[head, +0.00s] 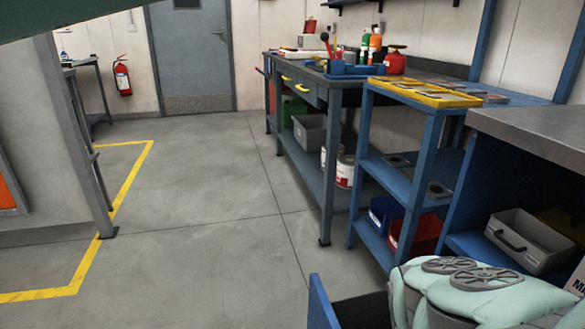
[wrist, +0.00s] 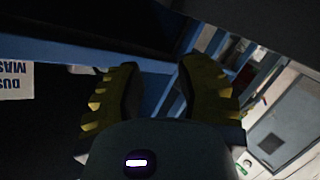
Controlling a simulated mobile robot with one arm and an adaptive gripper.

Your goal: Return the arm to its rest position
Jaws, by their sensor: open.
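My gripper (wrist: 156,75) shows in the wrist view with its two yellow ribbed fingers spread apart. It is open and nothing is between the fingers. Behind the fingers is a blue frame, and the wrist picture is dark and upside down. In the head view part of my arm (head: 480,290), pale green with grey joint caps, shows at the lower right, close to the blue shelving. The gripper itself is out of the head view.
A grey-topped blue bench (head: 540,124) stands at the right, beside a blue rack with a yellow tray (head: 425,96). A tool-covered workbench (head: 330,82) is behind. A grey bin (head: 530,242) sits low right. Open floor (head: 200,215) lies left of centre.

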